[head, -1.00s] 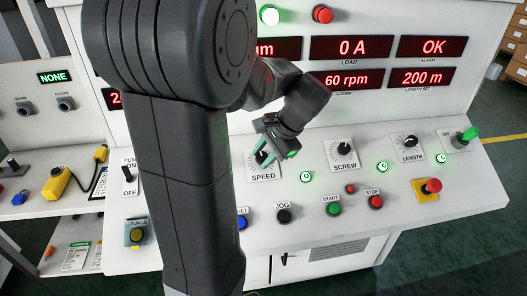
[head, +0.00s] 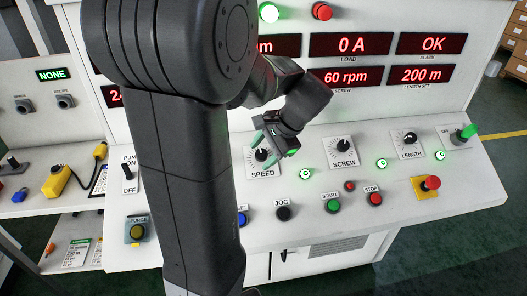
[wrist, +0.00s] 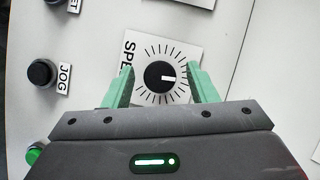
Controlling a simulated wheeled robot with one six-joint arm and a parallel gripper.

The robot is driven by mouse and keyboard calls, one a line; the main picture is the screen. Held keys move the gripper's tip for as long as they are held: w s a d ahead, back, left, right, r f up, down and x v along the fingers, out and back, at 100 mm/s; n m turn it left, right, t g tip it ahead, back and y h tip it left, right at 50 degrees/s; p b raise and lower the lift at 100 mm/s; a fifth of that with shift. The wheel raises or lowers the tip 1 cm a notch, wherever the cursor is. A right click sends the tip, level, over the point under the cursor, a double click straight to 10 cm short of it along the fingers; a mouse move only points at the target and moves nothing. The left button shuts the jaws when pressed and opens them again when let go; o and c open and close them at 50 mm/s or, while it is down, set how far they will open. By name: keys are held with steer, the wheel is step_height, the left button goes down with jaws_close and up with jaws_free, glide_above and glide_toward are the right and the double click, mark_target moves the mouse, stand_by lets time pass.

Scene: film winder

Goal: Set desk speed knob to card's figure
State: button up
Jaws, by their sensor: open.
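The black SPEED knob (head: 261,155) sits on its white dial plate on the sloped desk panel. In the wrist view the knob (wrist: 160,75) shows a white pointer line aimed to the right of that picture, with tick marks around it. My gripper (wrist: 163,82) is open, its green fingers on either side of the knob in that view, with gaps to both. In the head view my gripper (head: 272,143) is just above the knob and appears apart from it. I cannot make out a card with a speed figure. My arm hides part of the displays.
The SCREW knob (head: 343,145) and LENGTH knob (head: 410,138) are to the right. Below are the JOG button (head: 284,214), green START button (head: 333,206), red STOP button (head: 375,199) and a red emergency button (head: 432,182). Red displays stand behind.

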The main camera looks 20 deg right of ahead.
steer(key=v, duration=1.4)
steer(key=shift+b, duration=0.45)
steer(key=shift+f, duration=0.2)
steer(key=x, duration=1.3)
steer(key=shift+w+a+f+p, duration=0.2)
steer(key=shift+w+f+p, duration=0.1)
steer(key=shift+p, duration=0.1)
steer(key=shift+s, duration=0.1)
